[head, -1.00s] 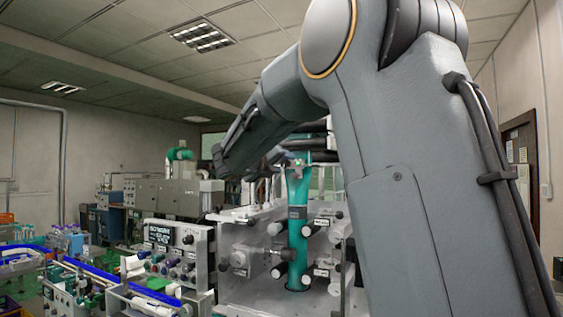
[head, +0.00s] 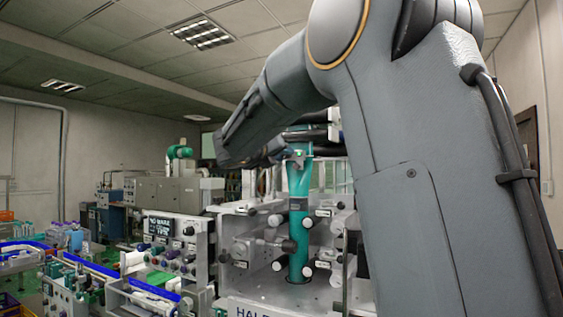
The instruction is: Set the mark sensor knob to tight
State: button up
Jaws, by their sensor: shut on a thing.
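My arm reaches from the right across the sleeve applicator (head: 262,283), and its wrist hangs over the machine's top. My gripper (head: 291,157) is small and partly hidden behind my forearm, at the upper end of the teal sleeve tube (head: 299,238). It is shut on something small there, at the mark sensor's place. The mark sensor knob is too small and covered to make out, and I cannot read its setting. A dark display (head: 159,227) with white text stands on the control panel left of the tube; it seems to read "NO MARK".
Several knobs and buttons (head: 172,254) line the panel under the display. White-ended rollers (head: 323,213) stick out around the tube. A blue-edged conveyor (head: 85,264) runs at the lower left. My upper arm hides the right side.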

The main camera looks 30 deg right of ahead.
jog(key=m+b, duration=0.2)
jog(key=b, duration=0.1)
jog(key=m+b, duration=0.2)
jog(key=shift+f+m+b, duration=0.2)
jog(key=shift+m+b, duration=0.1)
jog(key=shift+b, duration=0.1)
jog(key=m+b, duration=0.4)
jog(key=b, duration=0.1)
jog(key=shift+b, duration=0.3)
jog(key=m+b, duration=0.8)
jog(key=b, duration=0.1)
jog(key=shift+m, duration=0.3)
jog(key=m+b, duration=0.4)
jog(key=shift+m, duration=0.3)
jog(key=m+b, duration=0.3)
jog(key=shift+m, duration=0.3)
jog(key=m+b, duration=0.2)
jog(key=m, duration=0.1)
jog(key=shift+m+b, duration=0.3)
jog(key=shift+b, duration=0.05)
jog(key=m+b, duration=0.2)
jog(key=m, duration=0.2)
jog(key=shift+r+m, duration=0.1)
jog(key=shift+m, duration=0.3)
jog(key=shift+b, duration=0.3)
